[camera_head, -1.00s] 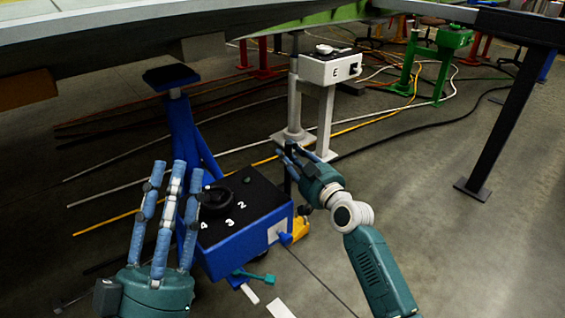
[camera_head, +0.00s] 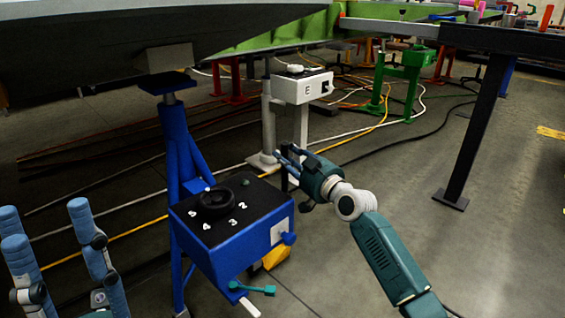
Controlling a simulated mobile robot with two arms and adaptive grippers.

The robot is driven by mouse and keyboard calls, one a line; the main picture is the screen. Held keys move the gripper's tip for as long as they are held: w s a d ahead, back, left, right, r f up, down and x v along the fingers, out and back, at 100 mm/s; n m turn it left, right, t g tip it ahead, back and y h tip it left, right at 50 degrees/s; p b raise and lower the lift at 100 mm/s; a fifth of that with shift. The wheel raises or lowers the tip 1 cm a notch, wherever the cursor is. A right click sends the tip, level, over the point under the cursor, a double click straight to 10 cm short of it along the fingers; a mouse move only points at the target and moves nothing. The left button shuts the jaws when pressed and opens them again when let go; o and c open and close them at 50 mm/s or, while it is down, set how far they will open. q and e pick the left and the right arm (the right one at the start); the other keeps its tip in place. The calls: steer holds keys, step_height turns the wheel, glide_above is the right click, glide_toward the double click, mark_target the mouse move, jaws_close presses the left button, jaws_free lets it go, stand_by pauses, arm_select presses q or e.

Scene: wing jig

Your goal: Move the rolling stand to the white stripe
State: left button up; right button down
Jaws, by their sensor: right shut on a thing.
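The blue rolling stand (camera_head: 236,243) is in the middle of the head view. It has a tall blue post with a dark pad on top and a box with a black numbered top and a round dial. My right gripper (camera_head: 284,163) is at the box's far right corner, shut on a dark upright bar there; its fingers partly hide the bar. My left gripper (camera_head: 45,222) is at the lower left, fingers spread and empty, apart from the stand. No white floor stripe can be made out clearly; a short white piece (camera_head: 250,308) shows below the box.
A grey stand marked E (camera_head: 303,88) stands behind my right gripper. A green stand (camera_head: 402,82) is farther back. Cables cross the floor. The wing hangs overhead, above the blue stand's pad. A dark table leg (camera_head: 470,145) stands at right, with open floor beside it.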

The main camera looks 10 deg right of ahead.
stand_by(0.5)
steer(key=c, duration=1.4)
jaws_free()
steer(key=shift+c, duration=0.2)
steer(key=shift+s, duration=0.15)
steer(key=v, duration=1.1)
steer(key=shift+s+d, duration=0.2)
steer(key=shift+s, duration=0.1)
steer(key=shift+r, duration=0.1)
